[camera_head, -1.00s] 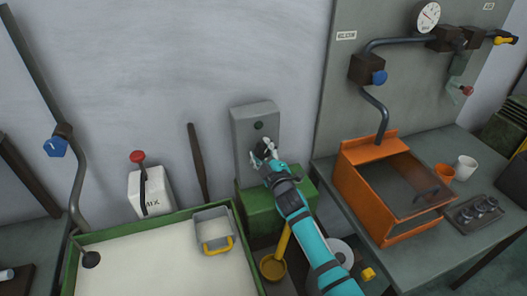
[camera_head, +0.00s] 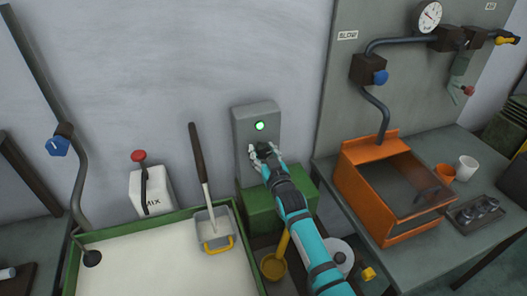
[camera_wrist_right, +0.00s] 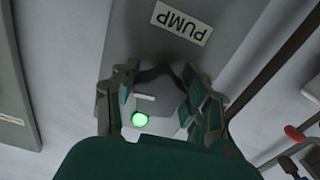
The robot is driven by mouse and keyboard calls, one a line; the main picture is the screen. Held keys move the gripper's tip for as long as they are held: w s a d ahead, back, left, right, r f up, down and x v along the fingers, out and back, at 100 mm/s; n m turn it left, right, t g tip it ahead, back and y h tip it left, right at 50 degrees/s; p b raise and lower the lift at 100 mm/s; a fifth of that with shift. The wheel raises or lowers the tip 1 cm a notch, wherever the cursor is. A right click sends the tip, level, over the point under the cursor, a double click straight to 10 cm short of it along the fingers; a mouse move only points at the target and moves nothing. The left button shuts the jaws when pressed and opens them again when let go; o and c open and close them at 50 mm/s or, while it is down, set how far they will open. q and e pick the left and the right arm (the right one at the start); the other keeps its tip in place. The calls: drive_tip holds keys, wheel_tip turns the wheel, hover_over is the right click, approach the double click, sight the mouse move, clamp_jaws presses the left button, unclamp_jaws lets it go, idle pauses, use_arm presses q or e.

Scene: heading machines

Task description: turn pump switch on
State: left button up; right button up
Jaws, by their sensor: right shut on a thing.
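The grey pump switch box (camera_head: 242,125) is on the wall above a green box, with its round lamp (camera_head: 260,126) lit green. My right gripper (camera_head: 264,152) is at the box's lower front, just below the lamp, shut on the switch knob, which its fingers mostly hide in the head view. In the right wrist view a dark grey knob (camera_wrist_right: 158,82) sits between the fingers of my right gripper (camera_wrist_right: 163,100), beside the green lamp (camera_wrist_right: 140,119) and a PUMP label (camera_wrist_right: 180,23). My left gripper is not in view.
A green-rimmed tray (camera_head: 180,217) with a long-handled scoop (camera_head: 213,228) stands at the left, near a white MIX box (camera_head: 150,190). A green box (camera_head: 262,215) is below the switch. An orange box (camera_head: 362,205) stands on the bench at the right.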

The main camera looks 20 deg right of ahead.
drive_tip(key=shift+a+f+m, duration=0.1)
drive_tip(key=shift+f+m, duration=0.1)
drive_tip(key=shift+m, duration=0.6)
drive_tip(key=o, duration=0.9)
drive_tip(key=shift+o, duration=1.4)
drive_tip(key=shift+r, duration=0.1)
drive_tip(key=s, duration=1.2)
drive_tip(key=shift+s+d, duration=0.1)
drive_tip(key=shift+d, duration=0.1)
